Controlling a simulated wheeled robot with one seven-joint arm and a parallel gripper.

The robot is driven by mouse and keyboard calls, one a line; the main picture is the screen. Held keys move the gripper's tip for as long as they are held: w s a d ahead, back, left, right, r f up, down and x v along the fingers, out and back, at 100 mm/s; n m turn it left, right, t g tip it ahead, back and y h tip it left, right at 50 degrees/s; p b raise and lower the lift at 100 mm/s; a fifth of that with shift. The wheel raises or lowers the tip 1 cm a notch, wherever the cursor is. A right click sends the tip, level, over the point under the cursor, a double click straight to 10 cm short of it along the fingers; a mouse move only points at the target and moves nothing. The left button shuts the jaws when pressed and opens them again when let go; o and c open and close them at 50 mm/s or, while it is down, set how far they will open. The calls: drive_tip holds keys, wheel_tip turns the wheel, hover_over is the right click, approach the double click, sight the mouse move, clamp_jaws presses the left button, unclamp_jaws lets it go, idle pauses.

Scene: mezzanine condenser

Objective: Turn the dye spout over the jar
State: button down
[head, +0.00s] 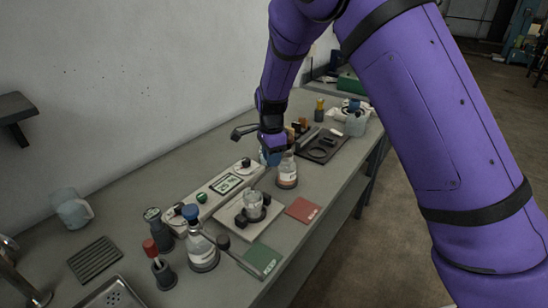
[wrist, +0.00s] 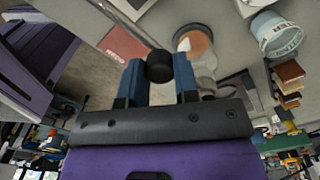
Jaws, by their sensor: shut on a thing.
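My gripper (head: 270,154) is low over the bench, beside a clear jar (head: 287,172) with a brownish band. In the wrist view, its two blue fingers (wrist: 160,78) are closed on a round black knob (wrist: 159,66). Whether this knob belongs to the dye spout I cannot tell; the part below it is hidden. The jar also shows in the wrist view (wrist: 194,42), just past the right finger, with an orange-brown round face. A stout clear jar (head: 253,205) stands on a pale base with dark knobs, left of my gripper.
A red card (head: 303,210) and a green card (head: 262,260) lie near the bench's front edge. A blue-capped bottle (head: 203,250), a red-topped dark holder (head: 160,266) and a display unit (head: 226,184) stand left. A black tray (head: 321,146) lies behind.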

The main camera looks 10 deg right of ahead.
idle(0.4)
drive_tip(key=c, duration=0.8)
unclamp_jaws()
drive_tip(key=shift+c, duration=0.2)
wheel_tip(320, 180, up, 11)
